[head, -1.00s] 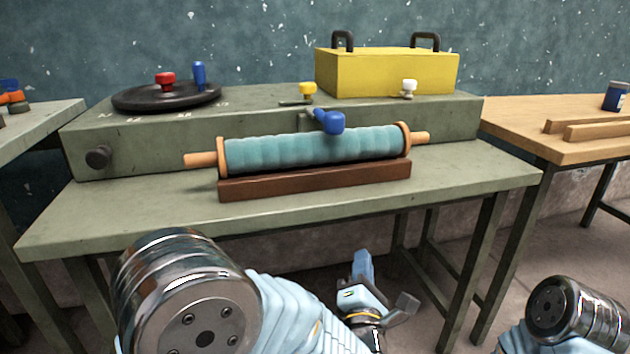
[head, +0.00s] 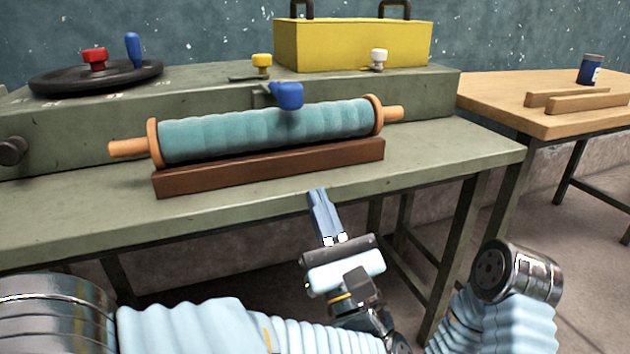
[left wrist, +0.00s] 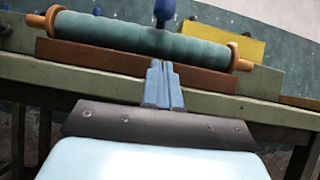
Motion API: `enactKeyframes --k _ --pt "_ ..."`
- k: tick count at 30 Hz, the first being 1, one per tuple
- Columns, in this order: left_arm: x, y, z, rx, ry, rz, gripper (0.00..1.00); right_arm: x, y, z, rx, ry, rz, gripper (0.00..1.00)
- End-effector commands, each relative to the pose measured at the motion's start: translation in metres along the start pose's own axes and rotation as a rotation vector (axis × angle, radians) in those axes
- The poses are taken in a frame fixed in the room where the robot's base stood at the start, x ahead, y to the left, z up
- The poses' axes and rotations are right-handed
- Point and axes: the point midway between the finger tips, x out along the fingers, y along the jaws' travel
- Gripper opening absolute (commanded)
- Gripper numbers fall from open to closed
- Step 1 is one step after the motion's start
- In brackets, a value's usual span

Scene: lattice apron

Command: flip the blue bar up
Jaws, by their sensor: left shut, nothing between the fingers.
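A blue bar with a rounded end (head: 288,95) sticks out from the front upper edge of the green box (head: 420,95), on a small bracket. It hangs in front of the box, just above the teal roller; it also shows in the left wrist view (left wrist: 164,12). My left gripper (head: 318,195) is shut and empty, its fingers pointing up at the table's front edge, below and in front of the bar and apart from it. In the left wrist view the closed fingertips (left wrist: 159,65) lie in line below the bar. My right gripper is out of view.
The teal roller (head: 260,130) with wooden ends lies on a brown stand (head: 270,165) between my gripper and the box. Yellow (head: 261,61) and white (head: 379,56) knobs, a yellow case (head: 350,45) and a dark wheel (head: 70,80) are on top.

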Motion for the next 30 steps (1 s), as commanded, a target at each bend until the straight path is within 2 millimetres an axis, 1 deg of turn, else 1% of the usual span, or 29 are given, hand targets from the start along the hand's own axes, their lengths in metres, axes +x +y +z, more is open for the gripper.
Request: enactKeyframes --k 1,6,12,15,19,23,30 --pt "0.011 0.001 0.003 0.0 -0.001 0.003 0.0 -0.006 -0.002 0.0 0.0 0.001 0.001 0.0" --pt "0.049 0.001 0.004 0.0 -0.001 0.004 0.0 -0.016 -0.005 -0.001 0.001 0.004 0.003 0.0" --pt "0.088 0.0 0.005 -0.001 -0.002 0.001 0.0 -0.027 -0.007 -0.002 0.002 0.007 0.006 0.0" --pt "0.098 0.0 0.018 -0.002 -0.002 0.0 0.0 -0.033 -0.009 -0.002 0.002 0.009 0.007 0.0" --pt "0.107 0.0 0.026 -0.001 -0.001 0.0 0.0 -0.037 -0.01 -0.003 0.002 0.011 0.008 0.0" --pt "0.11 0.0 0.029 -0.001 -0.001 -0.001 0.0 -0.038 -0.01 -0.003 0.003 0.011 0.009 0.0" --pt "0.11 0.0 0.029 0.0 0.0 -0.001 0.0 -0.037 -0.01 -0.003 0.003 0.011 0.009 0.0"
